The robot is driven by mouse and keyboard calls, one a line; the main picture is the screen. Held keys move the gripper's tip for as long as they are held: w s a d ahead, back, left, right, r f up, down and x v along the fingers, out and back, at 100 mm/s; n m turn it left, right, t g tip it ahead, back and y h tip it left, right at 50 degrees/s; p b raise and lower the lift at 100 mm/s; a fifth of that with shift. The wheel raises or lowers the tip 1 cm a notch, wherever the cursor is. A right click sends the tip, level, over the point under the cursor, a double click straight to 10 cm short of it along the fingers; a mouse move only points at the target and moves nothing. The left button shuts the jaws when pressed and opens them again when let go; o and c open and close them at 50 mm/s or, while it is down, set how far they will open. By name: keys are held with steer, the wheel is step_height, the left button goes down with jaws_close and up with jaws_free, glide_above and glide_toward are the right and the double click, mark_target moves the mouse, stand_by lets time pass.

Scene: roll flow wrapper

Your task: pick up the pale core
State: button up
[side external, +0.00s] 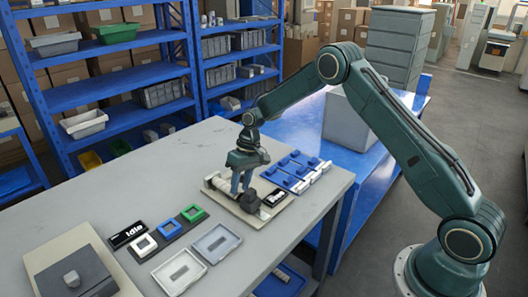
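My gripper (241,188) points down over a beige wrapper base (282,212) near the table's right side. Its two fingers look slightly apart, but the picture is too small to show whether anything is between them. A pale roll-like piece (217,183) lies on the base just left of the fingers; it may be the pale core, but I cannot be sure. A dark block (250,201) stands right below and in front of the fingers and hides part of the base. Several small white pieces (304,184) lie along the front edge of a blue tray (283,179) to the right.
A white tray (180,271) and a grey tray (217,243) are in front. A beige unit (60,248) stands at far left. The table's back left is clear.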

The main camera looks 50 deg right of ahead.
steer(key=shift+x, duration=1.15)
steer(key=c, duration=0.6)
